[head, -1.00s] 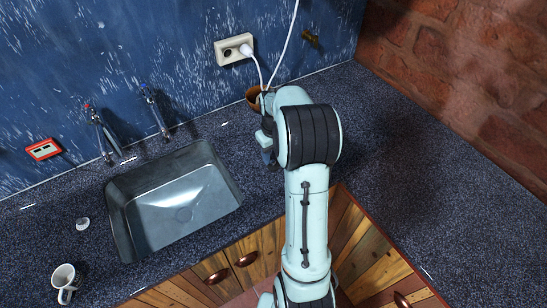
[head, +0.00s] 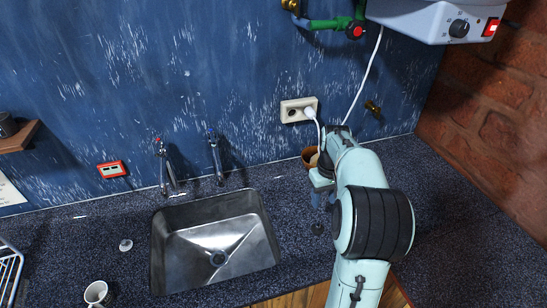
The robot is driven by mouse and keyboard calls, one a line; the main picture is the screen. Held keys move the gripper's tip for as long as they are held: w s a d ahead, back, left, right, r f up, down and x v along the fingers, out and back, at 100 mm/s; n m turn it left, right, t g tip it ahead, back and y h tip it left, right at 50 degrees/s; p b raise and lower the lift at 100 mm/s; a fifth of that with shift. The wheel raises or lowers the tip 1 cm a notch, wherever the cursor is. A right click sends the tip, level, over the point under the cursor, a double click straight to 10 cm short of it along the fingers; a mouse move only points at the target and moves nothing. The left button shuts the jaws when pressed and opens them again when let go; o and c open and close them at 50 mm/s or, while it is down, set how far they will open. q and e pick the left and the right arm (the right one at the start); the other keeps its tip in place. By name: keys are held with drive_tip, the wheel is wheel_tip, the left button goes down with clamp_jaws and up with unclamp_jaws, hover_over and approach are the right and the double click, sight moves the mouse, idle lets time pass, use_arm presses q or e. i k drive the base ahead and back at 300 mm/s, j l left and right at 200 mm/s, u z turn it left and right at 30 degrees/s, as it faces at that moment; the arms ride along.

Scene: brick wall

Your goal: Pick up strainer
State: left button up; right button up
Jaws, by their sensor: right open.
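I cannot make out a strainer for certain. A small pale round piece (head: 126,245) lies on the counter left of the sink and may be it. A small dark spot (head: 318,229) shows on the counter just below my right gripper; I cannot tell whether it is an object or a shadow. My right gripper (head: 317,203) points down over the counter right of the sink, in front of a brown pot, with its arm hiding part of it. It is open, and I see nothing held. My left gripper is not in view.
The brown pot (head: 309,157) stands by the wall, below a socket (head: 298,110) with a white cable. The metal sink (head: 180,216) has two taps (head: 165,165) behind it. A white mug (head: 97,293) and a wire rack (head: 8,272) are at left. The right counter is clear.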

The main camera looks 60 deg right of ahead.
sight(125, 245)
drive_tip(key=k+j, duration=0.1)
drive_tip(key=j, duration=0.9)
drive_tip(key=k+j, duration=0.15)
drive_tip(key=j, duration=0.3)
